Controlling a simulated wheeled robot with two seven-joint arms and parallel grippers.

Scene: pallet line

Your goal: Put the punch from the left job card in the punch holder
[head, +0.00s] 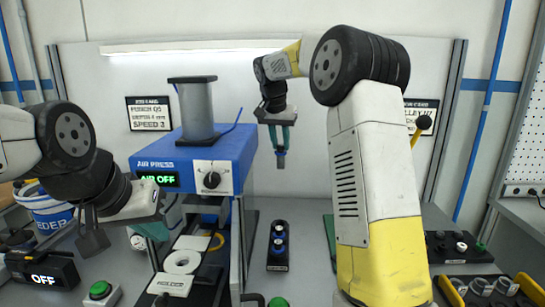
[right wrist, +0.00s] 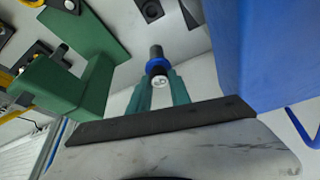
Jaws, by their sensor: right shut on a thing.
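My right gripper (head: 281,150) is shut on a dark grey punch (head: 281,159), which hangs down above the bench, right of the air press. In the right wrist view the punch (right wrist: 156,67) shows a blue ring and a pale end between the teal fingers (right wrist: 158,92). The left job card (head: 149,114) is on the back wall; "SPEED 3" reads clearly, its upper lines are small. A black rack (head: 278,262) on the bench below holds blue-ringed pieces.
A green button (head: 100,290) is at front left. A tray of parts (head: 490,290) is at front right.

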